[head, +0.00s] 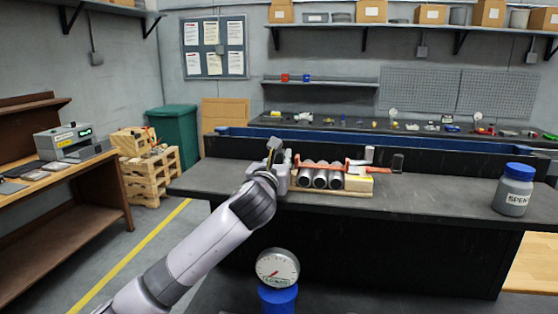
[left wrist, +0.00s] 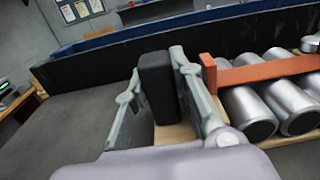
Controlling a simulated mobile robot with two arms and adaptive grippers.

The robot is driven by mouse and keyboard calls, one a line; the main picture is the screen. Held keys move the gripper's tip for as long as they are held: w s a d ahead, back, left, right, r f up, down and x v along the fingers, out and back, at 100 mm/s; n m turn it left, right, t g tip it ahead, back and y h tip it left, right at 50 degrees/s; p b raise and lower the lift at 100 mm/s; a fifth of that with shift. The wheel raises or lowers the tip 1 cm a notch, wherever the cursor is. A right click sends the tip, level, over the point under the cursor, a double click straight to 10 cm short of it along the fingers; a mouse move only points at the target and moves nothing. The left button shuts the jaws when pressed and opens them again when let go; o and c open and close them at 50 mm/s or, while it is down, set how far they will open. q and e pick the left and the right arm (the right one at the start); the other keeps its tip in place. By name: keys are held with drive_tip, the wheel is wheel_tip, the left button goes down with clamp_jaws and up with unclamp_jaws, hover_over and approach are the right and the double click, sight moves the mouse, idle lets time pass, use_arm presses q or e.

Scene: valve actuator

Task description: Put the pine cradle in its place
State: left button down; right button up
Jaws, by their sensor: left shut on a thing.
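The pine cradle (head: 357,185) lies on the dark bench top in the head view, with silver cylinders (head: 320,177) across it and an orange bar (head: 372,168) over them. In the left wrist view its pine base (left wrist: 176,135) shows below a black upright block (left wrist: 158,86), with the orange bar (left wrist: 262,72) and cylinders to the right. My left gripper (head: 275,158) is at the cradle's left end. In the left wrist view its fingers (left wrist: 160,95) stand on both sides of the black block, shut on it. How the block joins the base is partly hidden. My right gripper is not in view.
The bench top (head: 440,190) has clear room right of the cradle, up to a blue-lidded jar (head: 515,190). A blue-edged dark ledge (head: 430,153) runs behind. A dial gauge (head: 277,268) stands in front. Pine crates (head: 147,172) stand on the floor at left.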

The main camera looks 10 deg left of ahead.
use_arm(q)
drive_tip(key=c, duration=1.4)
unclamp_jaws()
drive_tip(key=shift+s, duration=0.1)
drive_tip(key=shift+f, duration=0.1)
drive_tip(key=shift+s+f+b, duration=0.1)
drive_tip(key=shift+s+b, duration=0.2)
drive_tip(key=shift+s, duration=0.05)
drive_tip(key=s+b, duration=0.4)
drive_tip(key=s, duration=0.7)
drive_tip(key=shift+s+r, duration=0.15)
drive_tip(key=shift+r, duration=0.05)
